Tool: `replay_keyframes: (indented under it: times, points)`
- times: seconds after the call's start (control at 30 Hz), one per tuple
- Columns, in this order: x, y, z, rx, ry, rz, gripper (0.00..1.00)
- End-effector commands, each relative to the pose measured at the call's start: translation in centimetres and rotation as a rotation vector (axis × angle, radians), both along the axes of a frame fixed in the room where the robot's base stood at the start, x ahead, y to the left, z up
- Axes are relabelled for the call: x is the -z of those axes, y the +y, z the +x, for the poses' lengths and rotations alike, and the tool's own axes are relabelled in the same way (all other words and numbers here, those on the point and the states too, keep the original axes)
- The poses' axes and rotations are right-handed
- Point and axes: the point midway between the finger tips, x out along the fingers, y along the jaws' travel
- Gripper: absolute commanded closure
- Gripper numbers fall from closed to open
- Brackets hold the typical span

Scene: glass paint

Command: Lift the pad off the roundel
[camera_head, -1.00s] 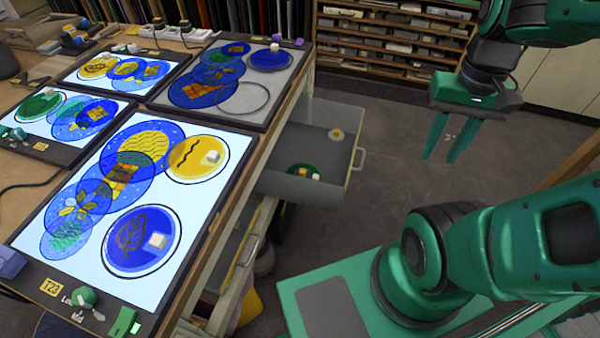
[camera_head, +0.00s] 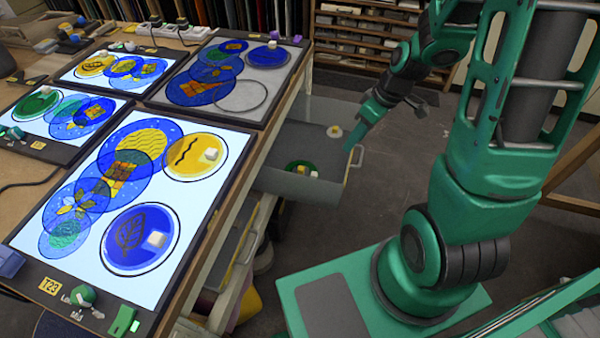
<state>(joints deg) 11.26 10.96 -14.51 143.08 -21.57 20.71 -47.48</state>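Small pale block-like pads stand on several roundels. On the large lit panel, one pad (camera_head: 210,155) sits on the yellow roundel (camera_head: 184,166) and another pad (camera_head: 156,239) sits on the blue leaf roundel (camera_head: 125,254). In the open drawer (camera_head: 280,150), a green roundel (camera_head: 292,167) bears small pale and yellowish blocks (camera_head: 313,174), and a pale round piece with a knob (camera_head: 334,131) lies farther back. My gripper (camera_head: 351,146) points down by the drawer's right side, apart from the pads on the panel. It shows side-on, so its finger gap is hidden.
The large panel has a dark frame (camera_head: 228,205) and overlapping blue discs. Smaller panels stand behind, one with an empty ring outline (camera_head: 240,96). The drawer handle (camera_head: 357,157) sticks out beside my gripper. A shelf rack (camera_head: 350,45) stands at the back.

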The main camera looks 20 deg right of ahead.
Motion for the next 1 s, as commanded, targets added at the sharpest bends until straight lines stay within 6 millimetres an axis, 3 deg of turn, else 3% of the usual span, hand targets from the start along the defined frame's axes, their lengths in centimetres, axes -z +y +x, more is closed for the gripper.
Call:
replay_keyframes:
  times: [0.03,0.2,0.4,1.0]
  points:
    - [1.6,0.7,0.9,-0.051,-0.018,0.017,0.61]
    - [5.6,3.2,3.8,-0.210,-0.125,0.068,0.61]
    - [9.2,5.3,6.0,-0.324,-0.233,0.103,0.61]
    - [14.7,8.3,8.4,-0.373,-0.290,0.115,0.61]
